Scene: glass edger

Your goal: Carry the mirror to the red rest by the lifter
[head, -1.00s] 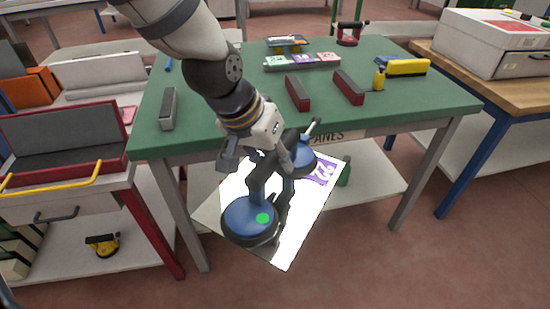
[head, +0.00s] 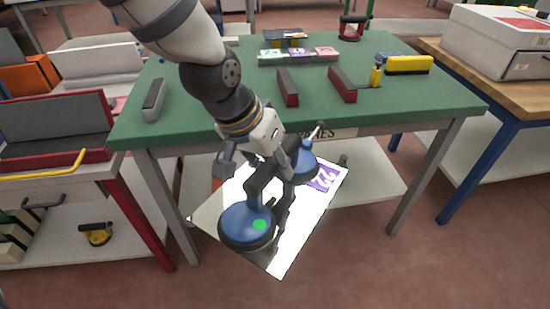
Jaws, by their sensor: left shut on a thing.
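The mirror (head: 300,226) is a bright, tilted sheet with a purple number label. It hangs in front of the green table. A two-cup suction tool with blue cups (head: 247,222) sits on its face. My left gripper (head: 264,172) is shut on the tool's dark handle, which it partly hides. Two dark red rests with grey tops, a left one (head: 288,88) and a right one (head: 342,85), stand on the table. A red cup-like lifter with a dark handle (head: 351,28) is at the table's back. My right gripper is not in view.
The green table (head: 220,105) also bears a grey bar (head: 153,99), small labelled blocks (head: 299,56) and a yellow-blue tool (head: 404,65). A red-framed cart (head: 121,212) stands at left, with a yellow cup tool (head: 96,233) on its shelf. A wooden bench (head: 490,84) is at right.

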